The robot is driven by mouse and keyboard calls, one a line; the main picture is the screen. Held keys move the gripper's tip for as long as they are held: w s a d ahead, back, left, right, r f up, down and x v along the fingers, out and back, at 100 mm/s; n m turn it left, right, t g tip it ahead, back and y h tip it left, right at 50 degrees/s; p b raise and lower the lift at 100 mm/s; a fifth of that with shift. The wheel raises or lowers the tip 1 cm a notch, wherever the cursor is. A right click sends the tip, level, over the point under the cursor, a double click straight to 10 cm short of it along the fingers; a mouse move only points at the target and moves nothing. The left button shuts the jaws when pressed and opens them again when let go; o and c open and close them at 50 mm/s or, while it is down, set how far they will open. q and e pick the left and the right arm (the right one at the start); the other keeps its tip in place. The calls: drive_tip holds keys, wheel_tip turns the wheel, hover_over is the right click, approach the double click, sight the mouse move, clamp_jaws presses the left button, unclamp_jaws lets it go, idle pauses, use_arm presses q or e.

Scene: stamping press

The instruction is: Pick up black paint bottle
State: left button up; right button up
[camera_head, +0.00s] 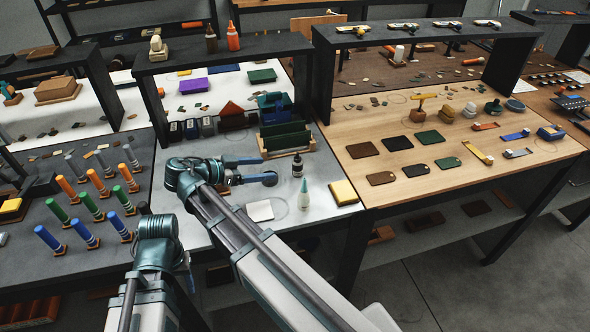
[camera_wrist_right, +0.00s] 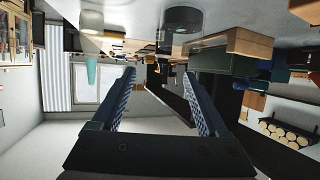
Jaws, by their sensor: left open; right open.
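A green rack (camera_head: 286,139) stands behind the bottle. A white square (camera_head: 260,211) and a yellow block (camera_head: 343,192) lie nearby. A dark bottle (camera_head: 211,40) and an orange bottle (camera_head: 233,38) stand on the shelf above. Several coloured cylinders fill the left table.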

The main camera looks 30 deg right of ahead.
sight(298, 165)
drive_tip(key=shift+w+f, duration=0.1)
drive_tip(key=shift+f, duration=0.1)
drive_tip(key=b+x, duration=0.3)
drive_tip(key=x, duration=0.4)
drive_tip(key=shift+d+f, duration=0.2)
drive_tip(key=shift+d, duration=0.05)
drive_tip(key=shift+d+f, duration=0.1)
drive_tip(key=shift+d, duration=0.4)
drive_tip(key=x, duration=0.1)
drive_tip(key=b+x, duration=0.1)
drive_tip(key=x, duration=0.1)
drive_tip(key=b+x, duration=0.1)
drive_tip(key=x, duration=0.1)
drive_tip(key=shift+w+d, duration=0.1)
drive_tip(key=shift+w, duration=0.15)
clamp_jaws()
